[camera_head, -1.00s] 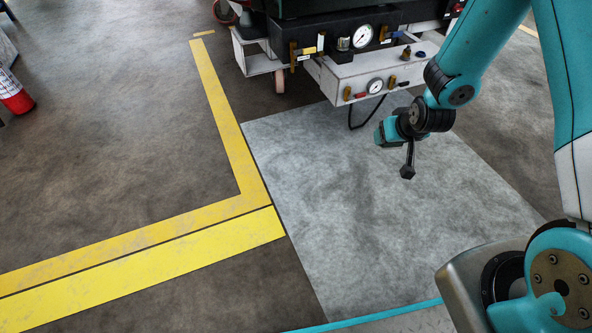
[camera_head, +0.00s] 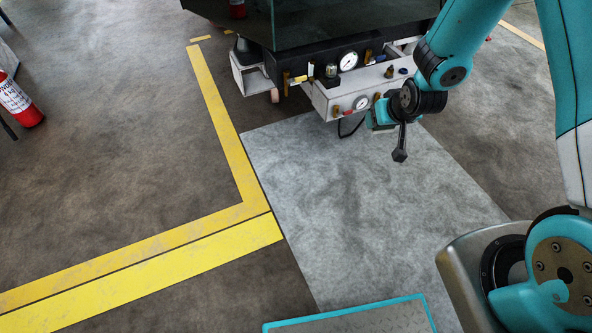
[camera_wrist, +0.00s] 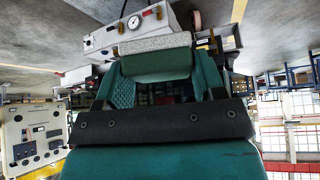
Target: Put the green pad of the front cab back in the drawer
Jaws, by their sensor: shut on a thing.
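My gripper (camera_head: 379,117) hangs at the near right end of the trolley in the head view, seen from behind. In the wrist view its teal fingers (camera_wrist: 160,82) are shut on the green pad (camera_wrist: 155,66), which has a grey speckled face (camera_wrist: 153,43). The pad cannot be made out in the head view. The trolley's cab end has a black panel with a gauge (camera_head: 348,61) and a white box with a smaller gauge (camera_head: 336,101). The white box also shows in the wrist view (camera_wrist: 104,39), just beyond the pad. I cannot make out an open drawer.
A red fire extinguisher (camera_head: 19,101) stands at the left edge. A yellow floor line (camera_head: 222,115) runs left of a pale grey floor patch (camera_head: 370,215), which is clear. A control cabinet (camera_wrist: 35,138) shows at the left of the wrist view.

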